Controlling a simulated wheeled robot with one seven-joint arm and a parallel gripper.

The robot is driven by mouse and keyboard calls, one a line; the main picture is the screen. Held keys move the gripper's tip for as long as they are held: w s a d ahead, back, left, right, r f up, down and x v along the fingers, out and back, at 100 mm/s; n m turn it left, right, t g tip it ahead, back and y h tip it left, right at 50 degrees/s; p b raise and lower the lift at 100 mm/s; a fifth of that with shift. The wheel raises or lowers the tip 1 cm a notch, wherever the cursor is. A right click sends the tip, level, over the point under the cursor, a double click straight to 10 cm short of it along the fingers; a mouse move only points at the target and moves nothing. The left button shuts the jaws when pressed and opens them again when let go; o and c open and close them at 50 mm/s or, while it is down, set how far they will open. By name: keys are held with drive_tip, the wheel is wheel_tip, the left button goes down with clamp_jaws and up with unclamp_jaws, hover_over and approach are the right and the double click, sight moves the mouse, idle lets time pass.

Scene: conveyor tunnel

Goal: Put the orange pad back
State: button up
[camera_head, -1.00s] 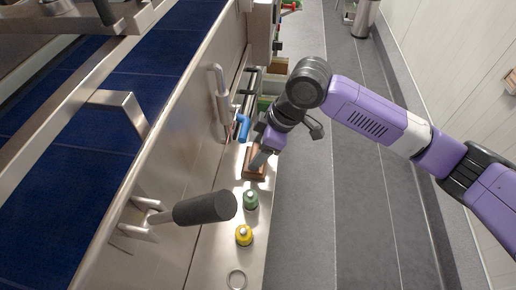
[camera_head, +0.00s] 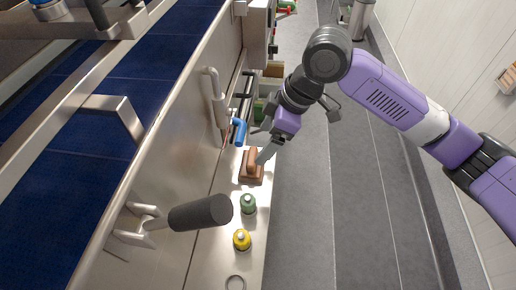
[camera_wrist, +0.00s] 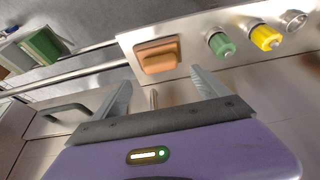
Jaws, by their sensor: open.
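The orange pad (camera_head: 252,178) is an orange-brown block with a raised grip on top. It lies on the narrow steel ledge (camera_head: 208,270), beyond a green knob. In the wrist view the pad (camera_wrist: 158,58) shows whole on the ledge's panel. My gripper (camera_head: 264,152) is just above and beside the pad in the head view, pointing down toward the ledge. In the wrist view its two fingers (camera_wrist: 161,84) stand wide apart with nothing between them, and the pad appears beyond the tips. Whether a finger touches the pad cannot be told.
A green knob (camera_head: 248,205), a yellow knob (camera_head: 242,240) and a metal ring (camera_head: 236,282) line the ledge. A blue handle (camera_head: 240,133) and a black-gripped lever (camera_head: 202,212) project nearby. The blue conveyor belt (camera_head: 95,130) is left; open grey floor (camera_head: 320,220) is right.

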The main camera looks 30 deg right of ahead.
drive_tip(key=v, duration=0.5)
idle(0.5)
